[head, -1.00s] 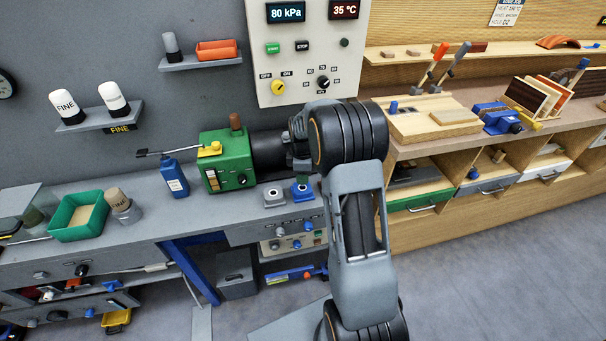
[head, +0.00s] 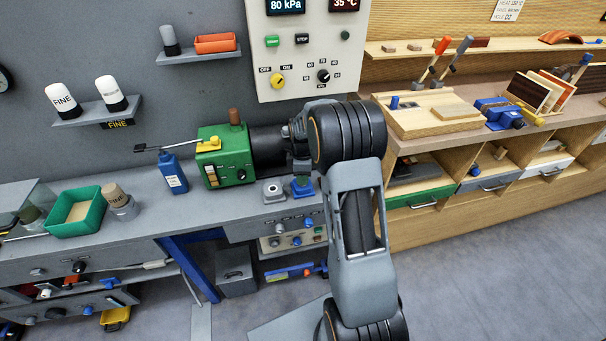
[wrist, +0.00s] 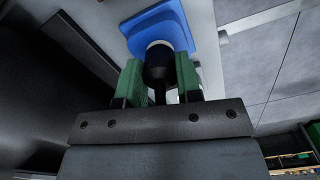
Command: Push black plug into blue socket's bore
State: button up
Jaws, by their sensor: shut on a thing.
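The blue socket (wrist: 158,27) fills the top of the wrist view, its pale ring facing my gripper. It also shows on the grey bench in the head view (head: 303,193), partly covered by the fingers. My gripper (wrist: 160,82) has green finger pads and is shut on the black plug (wrist: 160,62). The plug's end lines up with the pale ring and appears to be at or very near the bore. Its tip is hidden, so I cannot tell how deep it sits. In the head view my gripper (head: 302,180) is right over the blue socket.
A grey socket (head: 273,192) stands just left of the blue one. A green machine (head: 224,158) with a black cylinder stands behind and to the left. A blue bottle (head: 173,174) is further left. The control panel (head: 307,60) is on the wall above.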

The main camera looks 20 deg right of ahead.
jog(key=shift+f, duration=0.25)
jog(key=o, duration=1.1)
notch_tip(320, 180, up, 14)
jog(key=shift+f+p, duration=0.1)
jog(key=shift+p, duration=0.2)
